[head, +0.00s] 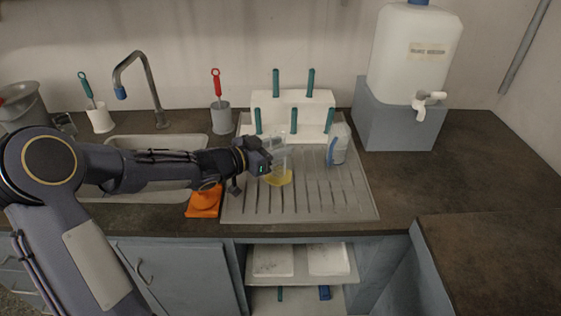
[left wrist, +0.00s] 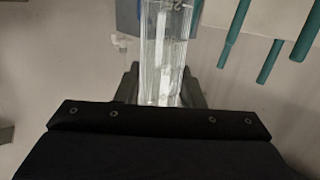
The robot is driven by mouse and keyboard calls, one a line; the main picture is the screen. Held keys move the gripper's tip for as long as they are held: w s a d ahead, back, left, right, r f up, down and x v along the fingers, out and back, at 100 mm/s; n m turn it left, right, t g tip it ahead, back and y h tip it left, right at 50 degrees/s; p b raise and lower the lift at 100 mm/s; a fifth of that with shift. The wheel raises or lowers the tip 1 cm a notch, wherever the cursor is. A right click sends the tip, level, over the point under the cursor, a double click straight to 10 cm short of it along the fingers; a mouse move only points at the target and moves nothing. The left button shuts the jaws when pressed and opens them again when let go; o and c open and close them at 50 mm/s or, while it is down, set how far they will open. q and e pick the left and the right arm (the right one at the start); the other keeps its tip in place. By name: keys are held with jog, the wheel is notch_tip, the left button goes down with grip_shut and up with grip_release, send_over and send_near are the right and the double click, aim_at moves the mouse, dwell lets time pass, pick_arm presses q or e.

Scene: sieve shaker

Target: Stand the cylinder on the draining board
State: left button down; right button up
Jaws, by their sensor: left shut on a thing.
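The clear graduated cylinder (left wrist: 166,50) is between the fingers of my left gripper (left wrist: 166,92) in the left wrist view. In the head view my left gripper (head: 262,162) is shut on it, and the cylinder (head: 279,153) shows just right of the gripper, about upright, over the left part of the grey draining board (head: 345,205). A yellow base or patch (head: 279,177) shows below it at the board. I cannot tell whether the cylinder touches the board. My right gripper is not in view.
A white rack with teal pegs (head: 305,105) stands at the board's back. An orange cloth (head: 204,202) lies at the left. The front right of the board is clear.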

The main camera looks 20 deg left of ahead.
pick_arm(q)
jog(key=shift+w+d+f, duration=0.15)
jog(key=shift+w+f, duration=0.05)
jog(key=shift+f, duration=0.1)
jog(key=f, duration=0.1)
jog(key=f+b, duration=0.1)
jog(key=shift+w+d+f, duration=0.15)
jog(key=shift+w+f, duration=0.1)
jog(key=shift+f, duration=0.5)
jog(key=shift+f, duration=0.2)
jog(key=c, duration=0.9)
grip_release()
jog(key=shift+c, duration=0.2)
